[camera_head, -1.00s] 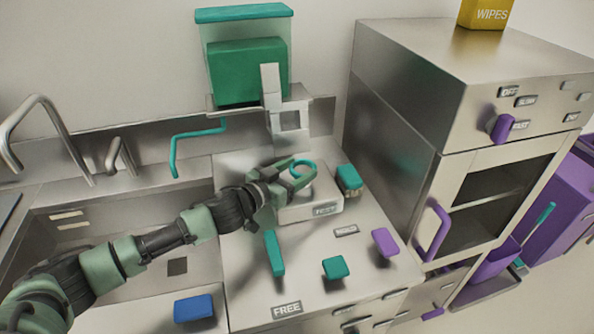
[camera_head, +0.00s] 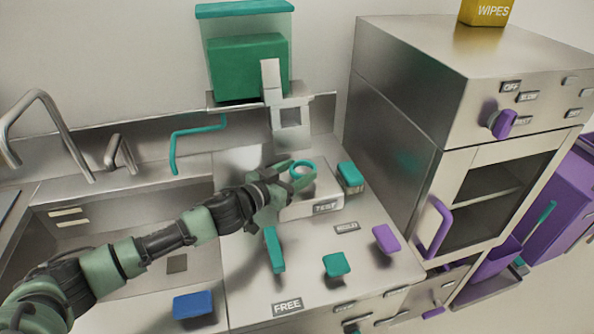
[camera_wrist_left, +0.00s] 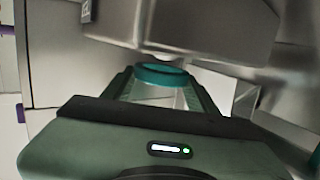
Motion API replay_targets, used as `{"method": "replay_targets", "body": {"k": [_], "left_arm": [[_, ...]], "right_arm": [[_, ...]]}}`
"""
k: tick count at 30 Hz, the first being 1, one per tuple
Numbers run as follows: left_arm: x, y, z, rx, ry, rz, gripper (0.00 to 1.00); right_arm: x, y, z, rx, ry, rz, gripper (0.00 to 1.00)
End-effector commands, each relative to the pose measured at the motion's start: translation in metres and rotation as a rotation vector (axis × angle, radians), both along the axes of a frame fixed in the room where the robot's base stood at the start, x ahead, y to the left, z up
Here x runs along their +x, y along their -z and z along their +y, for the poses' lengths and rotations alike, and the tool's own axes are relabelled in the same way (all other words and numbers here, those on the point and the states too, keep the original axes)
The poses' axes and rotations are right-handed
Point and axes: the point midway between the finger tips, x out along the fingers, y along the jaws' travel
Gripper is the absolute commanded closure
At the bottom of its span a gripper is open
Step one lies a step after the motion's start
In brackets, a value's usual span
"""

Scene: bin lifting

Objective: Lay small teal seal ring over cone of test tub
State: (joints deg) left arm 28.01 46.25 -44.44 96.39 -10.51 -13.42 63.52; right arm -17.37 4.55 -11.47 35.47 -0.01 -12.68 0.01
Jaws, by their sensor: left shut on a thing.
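The small teal seal ring (camera_head: 302,169) is held between the fingertips of my left gripper (camera_head: 290,170), which is shut on it. In the left wrist view the ring (camera_wrist_left: 163,75) sits between the two finger ends, with a pale rounded tip just beyond and above it. The test tub (camera_head: 312,200) is a pale metal box labelled TEST on the counter, below and beside the gripper. Its cone cannot be told clearly in the head view. The ring appears above the tub; whether it touches the cone cannot be told. My right gripper is not in view.
A teal-topped block (camera_head: 350,177) stands right of the tub. A teal bar (camera_head: 274,250), a teal block (camera_head: 336,265), a purple block (camera_head: 386,239) and a blue block (camera_head: 193,307) lie in front. A steel cabinet (camera_head: 400,130) bounds the right, a sink (camera_head: 110,225) the left.

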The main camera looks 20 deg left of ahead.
Motion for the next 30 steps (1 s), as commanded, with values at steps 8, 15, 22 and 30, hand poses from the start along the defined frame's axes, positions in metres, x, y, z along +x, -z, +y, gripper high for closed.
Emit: {"method": "replay_targets", "body": {"k": [8, 15, 22, 30], "left_arm": [[0.000, 0.001, 0.000, 0.000, 0.000, 0.000, 0.80], [0.001, 0.006, 0.000, 0.000, -0.001, 0.000, 0.80], [0.001, 0.011, 0.001, -0.001, -0.001, 0.000, 0.80], [0.001, 0.011, 0.001, 0.000, -0.001, 0.000, 0.80]], "right_arm": [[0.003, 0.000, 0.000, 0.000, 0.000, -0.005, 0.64], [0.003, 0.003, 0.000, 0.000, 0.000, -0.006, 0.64], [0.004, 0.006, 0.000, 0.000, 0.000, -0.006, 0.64], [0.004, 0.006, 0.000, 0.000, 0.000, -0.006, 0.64]]}}
